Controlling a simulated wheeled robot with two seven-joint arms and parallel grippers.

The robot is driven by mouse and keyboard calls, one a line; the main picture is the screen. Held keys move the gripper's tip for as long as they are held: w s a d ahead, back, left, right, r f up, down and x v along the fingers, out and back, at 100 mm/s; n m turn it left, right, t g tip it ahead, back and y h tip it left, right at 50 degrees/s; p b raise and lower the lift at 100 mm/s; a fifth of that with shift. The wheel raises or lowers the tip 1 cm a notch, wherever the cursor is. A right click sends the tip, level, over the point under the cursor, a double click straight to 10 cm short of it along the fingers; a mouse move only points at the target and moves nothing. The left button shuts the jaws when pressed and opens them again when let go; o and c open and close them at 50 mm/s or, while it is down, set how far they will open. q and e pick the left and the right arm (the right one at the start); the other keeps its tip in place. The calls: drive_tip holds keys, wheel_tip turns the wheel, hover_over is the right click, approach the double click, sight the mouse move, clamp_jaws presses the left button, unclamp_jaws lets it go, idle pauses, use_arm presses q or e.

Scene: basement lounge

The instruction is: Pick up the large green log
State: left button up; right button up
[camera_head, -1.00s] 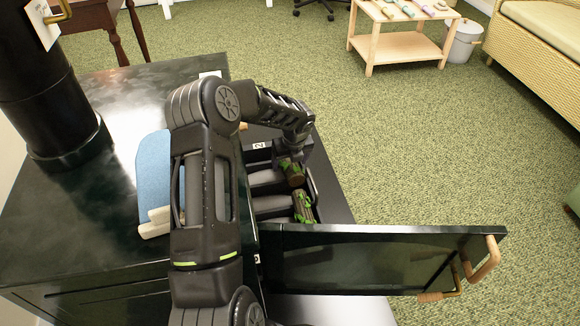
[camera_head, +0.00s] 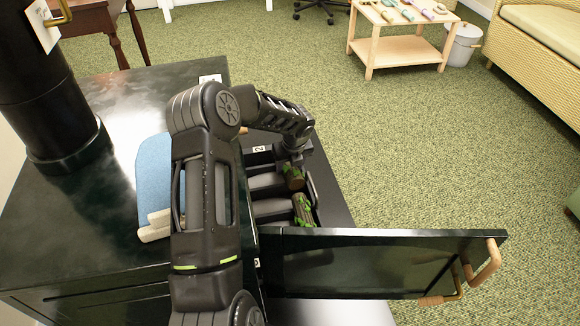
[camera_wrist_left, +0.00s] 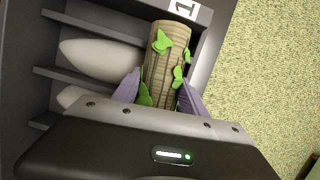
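A brown log with green leafy patches (camera_head: 293,177) lies in the black stove-like cabinet, below my left gripper (camera_head: 294,158). In the left wrist view the log (camera_wrist_left: 164,62) runs between the two purple fingers (camera_wrist_left: 160,92), which flank its near end. I cannot tell whether they press on it. A second brown log with green patches (camera_head: 304,210) lies beside the first, nearer the head camera. My left forearm hides part of the cabinet. My right gripper is not in view.
The cabinet's dark door (camera_head: 370,262) stands open to the right. Pale rounded shapes (camera_wrist_left: 98,60) lie in neighbouring slots. A blue item (camera_head: 154,172) lies on the black cabinet top (camera_head: 100,235). A small wooden table (camera_head: 403,52) stands at the back; the green carpet is clear between.

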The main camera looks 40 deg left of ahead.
use_arm(q)
clamp_jaws()
idle(0.3)
wheel_tip(320, 180, up, 10)
drive_tip(key=p, duration=0.3)
drive_tip(key=shift+p, duration=0.35)
idle(0.5)
